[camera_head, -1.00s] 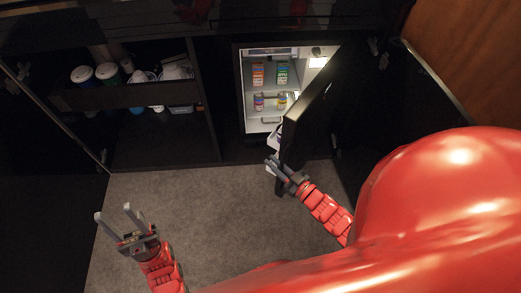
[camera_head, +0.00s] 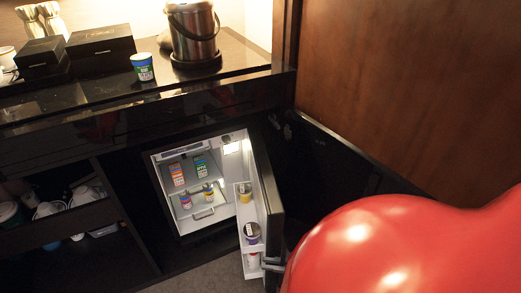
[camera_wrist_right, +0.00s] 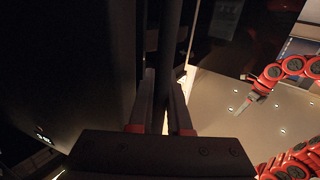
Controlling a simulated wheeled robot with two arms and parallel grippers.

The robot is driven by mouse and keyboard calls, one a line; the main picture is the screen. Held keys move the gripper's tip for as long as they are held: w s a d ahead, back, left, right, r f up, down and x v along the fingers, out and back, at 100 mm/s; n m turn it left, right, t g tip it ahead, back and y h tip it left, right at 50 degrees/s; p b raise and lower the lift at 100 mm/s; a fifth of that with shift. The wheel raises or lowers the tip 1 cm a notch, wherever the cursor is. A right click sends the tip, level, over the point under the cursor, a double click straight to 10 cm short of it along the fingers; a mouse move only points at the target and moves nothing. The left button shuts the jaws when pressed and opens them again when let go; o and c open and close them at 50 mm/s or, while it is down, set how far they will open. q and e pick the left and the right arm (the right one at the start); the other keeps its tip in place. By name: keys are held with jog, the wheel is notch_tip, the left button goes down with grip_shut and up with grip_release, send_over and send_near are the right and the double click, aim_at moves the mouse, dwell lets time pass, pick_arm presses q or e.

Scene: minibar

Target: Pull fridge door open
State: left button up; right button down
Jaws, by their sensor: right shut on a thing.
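The fridge (camera_head: 188,222) stands open in the dark cabinet, its white inside lit. Its dark door (camera_head: 268,190) is swung well out to the right, with white shelves on its inner side. My right gripper (camera_head: 272,264) shows only in part at the door's lower outer edge. In the right wrist view the fingers of my right gripper (camera_wrist_right: 163,108) are closed on the dark upright edge of the door (camera_wrist_right: 172,45). My left gripper (camera_wrist_right: 252,98) shows small in the right wrist view, away from the door; its jaws are unclear.
Cartons and cans stand inside the fridge, and containers (camera_head: 247,200) on the door shelves. An open cabinet door (camera_head: 330,165) is at the right. The counter (camera_head: 105,92) above holds a kettle (camera_head: 193,35), a cup (camera_head: 143,67) and black boxes. My red body hides the lower right.

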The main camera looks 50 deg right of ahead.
jog(key=shift+s+d+f, duration=0.15)
jog(key=shift+s+d, duration=0.1)
jog(key=shift+s, duration=0.25)
jog(key=c, duration=1.2)
grip_release()
jog(key=shift+s, duration=0.1)
jog(key=shift+o, duration=0.2)
